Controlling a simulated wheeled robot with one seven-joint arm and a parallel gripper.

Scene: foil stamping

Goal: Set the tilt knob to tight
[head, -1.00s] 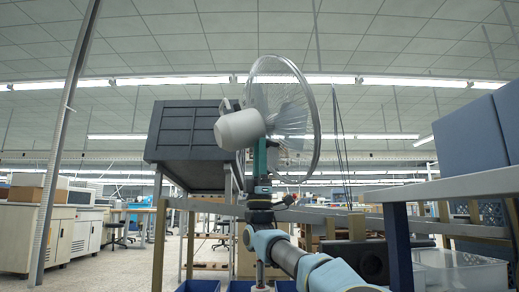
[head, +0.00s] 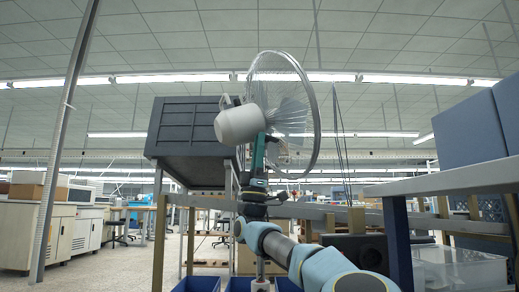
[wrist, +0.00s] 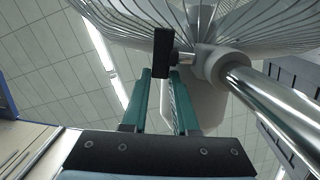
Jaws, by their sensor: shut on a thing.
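A standing fan with a white motor housing (head: 240,124) and a wire cage (head: 312,110) stands ahead of me. In the wrist view, a black bar-shaped tilt knob (wrist: 162,50) sits on a short metal stub beside the fan's joint (wrist: 212,66), at the top of a chrome pole (wrist: 270,100). My gripper (wrist: 160,76) points up from below, its two teal fingers on either side of the knob's lower end, shut on it. In the head view my gripper (head: 262,140) is raised just under the housing; the knob is not clear there.
A dark cabinet (head: 190,135) on a metal frame stands behind the fan at left. A grey-topped bench (head: 450,180) and blue panels (head: 465,135) are close on the right. Blue bins (head: 200,284) lie low near the pole. Open floor (head: 110,270) lies at left.

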